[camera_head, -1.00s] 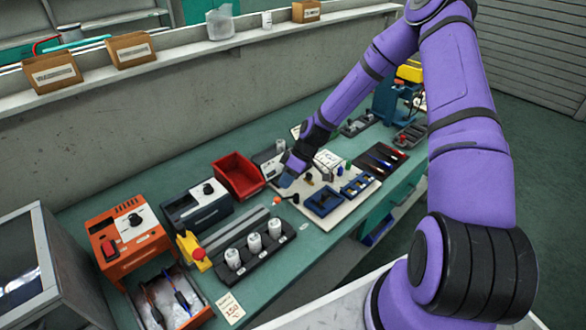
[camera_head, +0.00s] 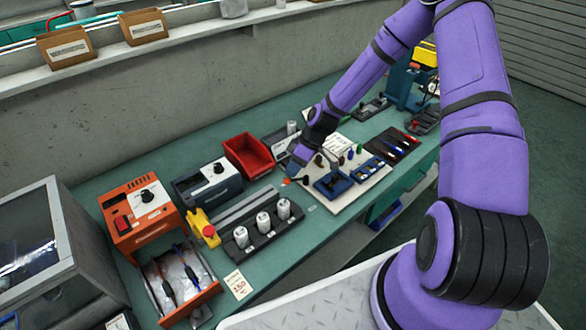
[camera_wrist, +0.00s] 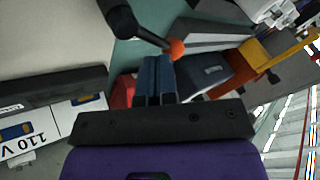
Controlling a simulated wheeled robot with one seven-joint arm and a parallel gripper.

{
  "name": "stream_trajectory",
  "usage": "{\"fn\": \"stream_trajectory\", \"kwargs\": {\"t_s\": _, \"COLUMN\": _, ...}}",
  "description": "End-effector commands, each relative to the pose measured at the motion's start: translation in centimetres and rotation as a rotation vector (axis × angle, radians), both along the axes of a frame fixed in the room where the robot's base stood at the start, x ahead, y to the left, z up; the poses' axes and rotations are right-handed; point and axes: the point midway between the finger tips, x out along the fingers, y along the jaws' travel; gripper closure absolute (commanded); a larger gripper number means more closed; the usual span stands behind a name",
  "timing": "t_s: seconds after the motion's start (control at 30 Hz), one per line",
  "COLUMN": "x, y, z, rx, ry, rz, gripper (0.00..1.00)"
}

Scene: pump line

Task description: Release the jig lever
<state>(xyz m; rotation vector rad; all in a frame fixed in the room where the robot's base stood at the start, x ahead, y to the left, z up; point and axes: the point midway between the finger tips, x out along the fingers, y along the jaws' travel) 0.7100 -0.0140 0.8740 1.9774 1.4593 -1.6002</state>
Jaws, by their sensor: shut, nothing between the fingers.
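The jig lever shows in the wrist view as a dark arm (camera_wrist: 145,33) ending in an orange ball knob (camera_wrist: 177,48). My gripper (camera_wrist: 154,62) has its blue fingers together, with nothing between them. Its tips are close to the knob, just below and left of it in that view; I cannot tell whether they touch. In the head view my gripper (camera_head: 292,172) is low over the bench at the left end of the pale board (camera_head: 345,202), with a bit of orange beside it. My wrist hides much of the lever there.
Blue fixtures (camera_head: 333,186) sit on the board right of my gripper. A red bin (camera_head: 248,157) stands behind left. A black rack (camera_head: 262,237) with white cylinders and a yellow box with a red button (camera_head: 203,229) are in front left.

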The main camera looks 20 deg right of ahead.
Motion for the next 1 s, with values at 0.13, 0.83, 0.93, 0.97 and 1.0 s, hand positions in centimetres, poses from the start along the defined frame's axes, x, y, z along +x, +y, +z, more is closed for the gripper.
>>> {"fn": "stream_trajectory", "kwargs": {"t_s": 0.13, "x": -0.1, "y": 0.1, "z": 0.0, "rx": 0.001, "ry": 0.001, "rz": 0.021, "gripper": 1.00}}
{"fn": "stream_trajectory", "kwargs": {"t_s": 0.83, "x": -0.9, "y": 0.4, "z": 0.0, "rx": 0.000, "ry": 0.000, "rz": 0.236, "gripper": 1.00}}
{"fn": "stream_trajectory", "kwargs": {"t_s": 0.93, "x": -1.2, "y": 0.5, "z": 0.0, "rx": 0.001, "ry": 0.001, "rz": 0.318, "gripper": 1.00}}
{"fn": "stream_trajectory", "kwargs": {"t_s": 0.97, "x": -1.3, "y": 0.5, "z": 0.0, "rx": 0.001, "ry": 0.000, "rz": 0.345, "gripper": 1.00}}
{"fn": "stream_trajectory", "kwargs": {"t_s": 1.0, "x": -1.5, "y": 0.6, "z": 0.0, "rx": 0.000, "ry": 0.001, "rz": 0.383, "gripper": 1.00}}
